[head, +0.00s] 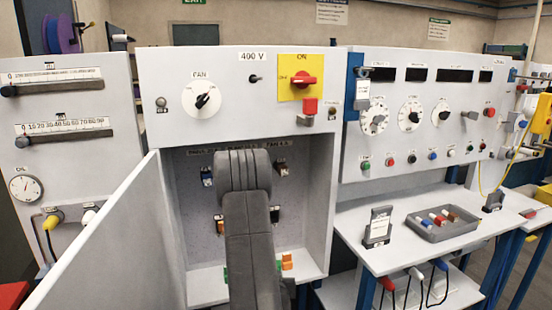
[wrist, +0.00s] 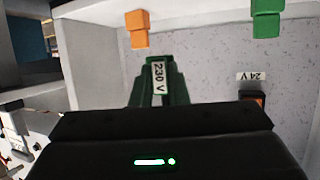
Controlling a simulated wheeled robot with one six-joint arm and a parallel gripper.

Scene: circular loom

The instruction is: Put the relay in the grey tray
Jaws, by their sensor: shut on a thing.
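The grey tray (head: 468,228) lies on the white side table at the right and holds several small coloured pieces. My gripper (wrist: 158,85) is inside the open cabinet; in the head view its jaws are hidden behind my arm. I cannot tell whether the part still touches that wall.
The cabinet door (head: 100,245) stands open at the left. Orange blocks (wrist: 138,30) and a green block (wrist: 266,20) are near the cabinet floor. A "24 V" label (wrist: 252,76) is on the back wall. A dark stand (head: 378,228) stands left of the tray.

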